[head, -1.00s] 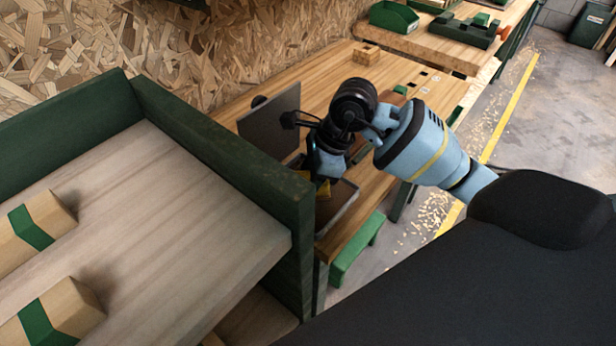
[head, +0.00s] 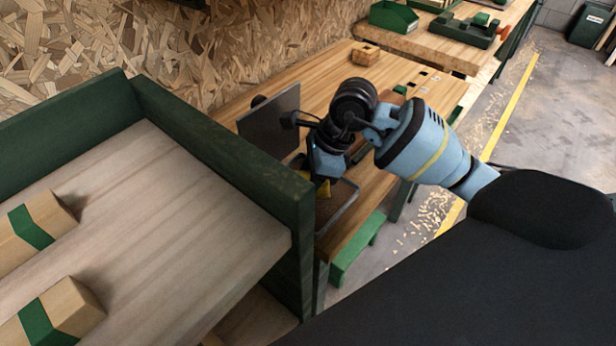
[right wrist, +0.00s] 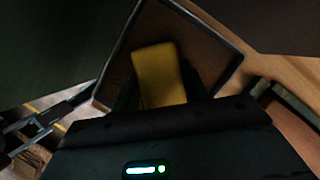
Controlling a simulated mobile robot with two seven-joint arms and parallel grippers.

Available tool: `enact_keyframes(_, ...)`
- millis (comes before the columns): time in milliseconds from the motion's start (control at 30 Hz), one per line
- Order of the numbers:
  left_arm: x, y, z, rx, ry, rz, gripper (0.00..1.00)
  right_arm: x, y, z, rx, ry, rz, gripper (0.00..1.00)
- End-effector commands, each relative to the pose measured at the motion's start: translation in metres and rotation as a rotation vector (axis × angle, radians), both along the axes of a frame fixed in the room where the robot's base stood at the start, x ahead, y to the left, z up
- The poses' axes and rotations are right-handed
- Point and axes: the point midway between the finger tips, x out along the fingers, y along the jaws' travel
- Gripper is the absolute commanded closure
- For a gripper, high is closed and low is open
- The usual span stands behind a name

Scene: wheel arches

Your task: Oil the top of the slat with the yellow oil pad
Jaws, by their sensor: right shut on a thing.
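My right gripper (right wrist: 158,105) is shut on the yellow oil pad (right wrist: 160,72) in the right wrist view. The pad is over a brown tray (right wrist: 212,62) with a dark rim; I cannot tell whether it touches the tray. In the head view my right gripper (head: 322,178) points down at the tray (head: 345,203), with a bit of yellow pad (head: 323,189) showing below it. A reddish-brown piece (right wrist: 288,128), possibly the slat, lies beside the tray in the wrist view. My right arm partly hides this area in the head view. My left gripper is out of view.
A green-edged shelf (head: 165,215) with cartons stands close on the left, its end wall (head: 290,200) near the tray. A dark upright panel (head: 270,122) stands behind my gripper. A small wooden block (head: 365,54) is farther back on the bench (head: 318,75).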

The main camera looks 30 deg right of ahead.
Motion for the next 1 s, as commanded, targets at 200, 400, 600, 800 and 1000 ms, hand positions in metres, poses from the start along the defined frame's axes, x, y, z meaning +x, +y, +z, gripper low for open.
enact_keyframes(200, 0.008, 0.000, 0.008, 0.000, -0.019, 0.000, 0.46, -0.001, 0.000, 0.009, -0.004, 0.004, 0.001, 0.74)
enact_keyframes(400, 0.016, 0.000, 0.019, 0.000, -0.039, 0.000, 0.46, 0.000, 0.000, 0.025, -0.002, 0.001, 0.001, 0.74)
enact_keyframes(600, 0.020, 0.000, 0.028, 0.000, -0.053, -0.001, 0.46, 0.000, 0.000, 0.039, -0.001, -0.001, 0.001, 0.74)
enact_keyframes(800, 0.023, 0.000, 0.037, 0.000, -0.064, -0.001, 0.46, 0.000, 0.000, 0.053, -0.001, -0.002, 0.001, 0.74)
enact_keyframes(1000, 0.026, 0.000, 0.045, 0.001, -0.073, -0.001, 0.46, 0.000, 0.000, 0.066, -0.001, -0.002, 0.000, 0.74)
